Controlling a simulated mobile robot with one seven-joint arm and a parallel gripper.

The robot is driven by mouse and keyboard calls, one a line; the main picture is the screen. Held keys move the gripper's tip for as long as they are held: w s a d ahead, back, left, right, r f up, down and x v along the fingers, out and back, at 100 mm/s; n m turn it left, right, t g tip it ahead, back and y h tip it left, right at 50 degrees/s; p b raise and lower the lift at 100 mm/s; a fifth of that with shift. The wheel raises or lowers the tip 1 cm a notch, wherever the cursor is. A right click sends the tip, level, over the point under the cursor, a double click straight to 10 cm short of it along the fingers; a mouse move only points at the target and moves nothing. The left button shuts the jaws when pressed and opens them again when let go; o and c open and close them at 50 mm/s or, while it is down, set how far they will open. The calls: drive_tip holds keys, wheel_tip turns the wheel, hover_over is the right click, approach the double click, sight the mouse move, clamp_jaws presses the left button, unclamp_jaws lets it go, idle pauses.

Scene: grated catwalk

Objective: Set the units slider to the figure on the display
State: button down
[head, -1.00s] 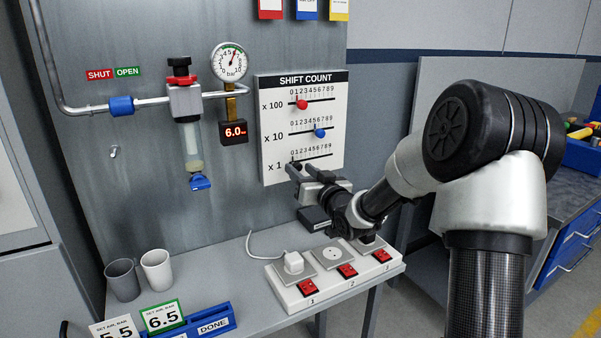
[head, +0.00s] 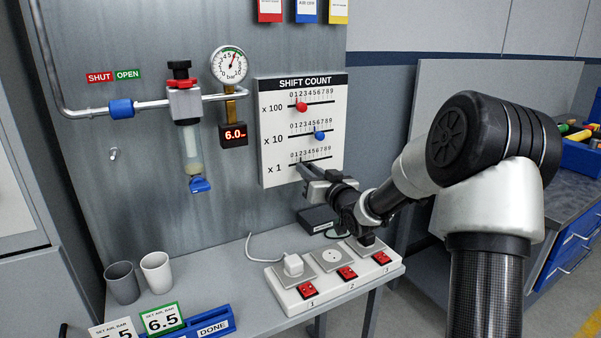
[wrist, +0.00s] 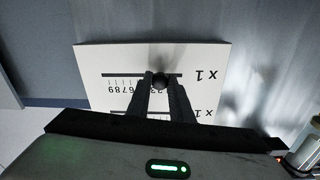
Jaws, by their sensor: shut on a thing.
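The SHIFT COUNT board (head: 268,150) on the grey panel has three slider rows marked 0 to 9. The units row is the lowest, marked x 1, and its dark round knob (wrist: 160,80) shows in the wrist view between my fingertips. My gripper (head: 303,167) is shut on this knob at the row's left half in the head view, where the fingers hide it. The digits beside the knob are partly covered, so its exact figure cannot be read. A small display (head: 233,134) under the pressure gauge shows red digits 6.0.
A red knob (head: 301,107) sits on the x 100 row and a blue knob (head: 320,135) on the x 10 row, above my gripper. Below are a socket strip (head: 330,275) with red switches and two cups (head: 156,272) on the bench.

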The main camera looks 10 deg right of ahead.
sight(314, 161)
drive_tip(key=d, duration=0.2)
drive_tip(key=w+d, duration=0.1)
drive_tip(key=d, duration=0.1)
drive_tip(key=shift+w+d, duration=0.15)
drive_tip(key=c, duration=1.6)
unclamp_jaws()
drive_tip(key=p+v, duration=0.2)
drive_tip(key=v, duration=1.5)
drive_tip(key=shift+s+r, duration=0.1)
drive_tip(key=shift+s, duration=0.15)
